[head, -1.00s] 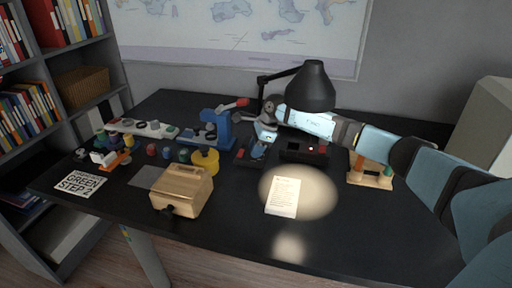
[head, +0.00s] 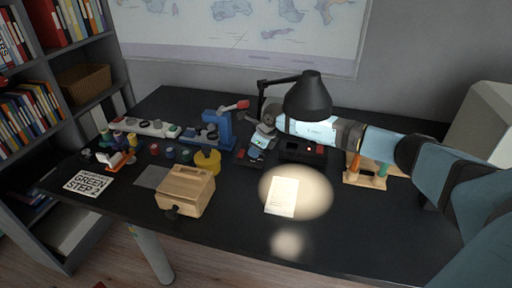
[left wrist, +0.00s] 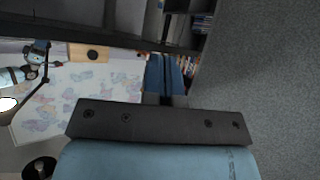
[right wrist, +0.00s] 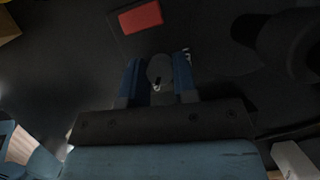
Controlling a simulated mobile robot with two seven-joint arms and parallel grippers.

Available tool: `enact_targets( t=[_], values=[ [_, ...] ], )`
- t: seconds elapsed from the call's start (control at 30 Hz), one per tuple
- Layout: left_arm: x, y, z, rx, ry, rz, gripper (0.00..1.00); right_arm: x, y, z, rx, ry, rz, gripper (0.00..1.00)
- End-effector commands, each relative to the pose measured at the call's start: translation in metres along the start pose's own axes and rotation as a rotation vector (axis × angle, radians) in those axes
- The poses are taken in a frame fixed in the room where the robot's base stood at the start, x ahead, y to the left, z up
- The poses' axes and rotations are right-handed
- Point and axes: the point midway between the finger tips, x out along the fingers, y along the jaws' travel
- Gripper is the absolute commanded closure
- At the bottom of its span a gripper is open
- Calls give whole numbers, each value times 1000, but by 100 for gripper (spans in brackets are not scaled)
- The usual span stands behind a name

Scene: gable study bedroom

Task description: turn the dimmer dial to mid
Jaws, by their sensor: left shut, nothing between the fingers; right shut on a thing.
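The dimmer dial (right wrist: 158,70) is a dark grey round knob with a small pale mark, seen in the right wrist view. It sits between the two blue fingers of my right gripper (right wrist: 160,82), which is shut on it. In the head view my right gripper (head: 257,152) reaches down onto a dark unit (head: 246,163) behind the middle of the desk, and the dial is hidden there. My left gripper (left wrist: 165,78) is shut and empty in the left wrist view, away from the desk.
A black desk lamp (head: 308,97) stands close to my right forearm. A dark box with a red part (head: 303,150), a wooden stand (head: 365,178), a wooden box (head: 185,190) and a blue device (head: 218,125) surround the spot.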

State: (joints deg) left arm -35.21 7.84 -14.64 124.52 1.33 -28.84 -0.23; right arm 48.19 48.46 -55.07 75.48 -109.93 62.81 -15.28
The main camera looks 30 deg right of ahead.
Motion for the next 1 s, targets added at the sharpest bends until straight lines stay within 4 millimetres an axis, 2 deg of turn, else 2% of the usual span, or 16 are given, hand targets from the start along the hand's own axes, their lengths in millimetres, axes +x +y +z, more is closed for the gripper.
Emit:
enact_targets(
  t=[0.43,0.47,0.53,0.83,1.0],
  values=[
    [0,0,-2,1,2,-1,100,0,0,0,9,0,-4,97],
    [0,0,-2,0,3,0,100,0,0,0,9,1,-4,66],
    [0,0,-2,0,3,0,100,0,0,0,9,0,-4,50],
    [-1,1,-3,0,4,1,100,-1,0,0,9,0,-4,48],
    [-2,1,-5,1,4,0,100,-18,0,1,8,-1,-5,48]
  ],
)
